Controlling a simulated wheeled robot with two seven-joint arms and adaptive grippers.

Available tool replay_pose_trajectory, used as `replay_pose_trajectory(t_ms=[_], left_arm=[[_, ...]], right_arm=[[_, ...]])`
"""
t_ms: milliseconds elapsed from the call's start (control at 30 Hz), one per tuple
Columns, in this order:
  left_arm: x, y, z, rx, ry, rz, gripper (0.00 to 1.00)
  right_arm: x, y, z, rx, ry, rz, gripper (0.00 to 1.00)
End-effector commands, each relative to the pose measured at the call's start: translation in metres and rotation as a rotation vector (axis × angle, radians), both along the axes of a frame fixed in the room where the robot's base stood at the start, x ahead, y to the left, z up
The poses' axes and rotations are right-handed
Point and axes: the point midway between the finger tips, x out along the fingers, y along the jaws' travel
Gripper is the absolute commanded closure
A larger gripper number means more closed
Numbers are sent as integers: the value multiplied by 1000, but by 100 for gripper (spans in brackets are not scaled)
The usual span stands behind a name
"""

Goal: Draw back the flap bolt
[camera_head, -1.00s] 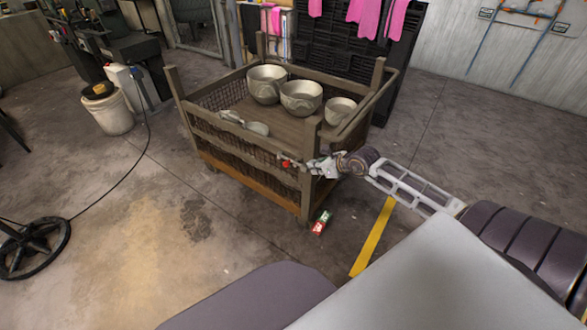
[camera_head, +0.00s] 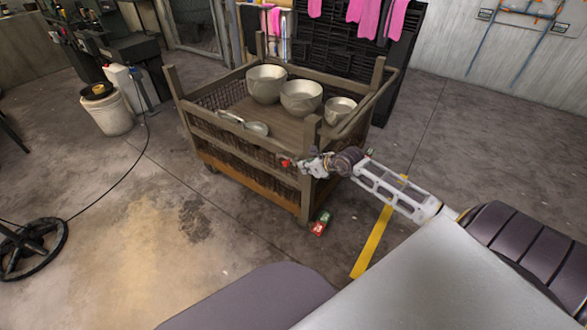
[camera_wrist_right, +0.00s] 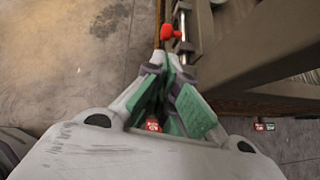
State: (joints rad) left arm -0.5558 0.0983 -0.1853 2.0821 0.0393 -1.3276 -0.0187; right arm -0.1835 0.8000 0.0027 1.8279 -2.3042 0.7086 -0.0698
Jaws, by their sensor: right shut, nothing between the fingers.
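The flap bolt shows by its red knob (camera_head: 285,162) at the near right corner of the crate's front side. In the right wrist view the red knob (camera_wrist_right: 171,33) sticks out beside a shiny metal rod (camera_wrist_right: 184,20) on the crate's edge. My right gripper (camera_head: 302,164) is at that corner, close to the knob. In the wrist view its green-padded fingers (camera_wrist_right: 168,75) are shut with nothing between them, and their tips point at the knob with a small gap showing in the picture. My left gripper is not in view.
The wood and mesh crate (camera_head: 245,150) holds three metal bowls (camera_head: 301,97) and smaller metal pieces (camera_head: 256,128). Its corner post (camera_head: 307,190) stands close to my gripper. A small red and green object (camera_head: 320,224) lies on the floor below. Open floor lies left of the crate.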

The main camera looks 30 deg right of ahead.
Motion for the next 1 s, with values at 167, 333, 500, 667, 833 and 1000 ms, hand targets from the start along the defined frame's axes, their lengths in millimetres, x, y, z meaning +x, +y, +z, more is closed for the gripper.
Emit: replay_pose_trajectory(t_ms=[167,333,500,667,833,1000], left_arm=[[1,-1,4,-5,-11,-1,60],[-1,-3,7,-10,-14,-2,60],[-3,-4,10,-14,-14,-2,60],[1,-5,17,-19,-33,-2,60],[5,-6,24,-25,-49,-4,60],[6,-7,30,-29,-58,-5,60]], right_arm=[[11,2,-9,0,-1,0,100],[20,4,-18,0,-1,-1,100],[30,6,-25,0,-1,-1,100],[40,9,-30,0,-2,-1,100],[50,11,-35,1,-2,-1,100],[58,13,-39,1,-1,-1,100]])
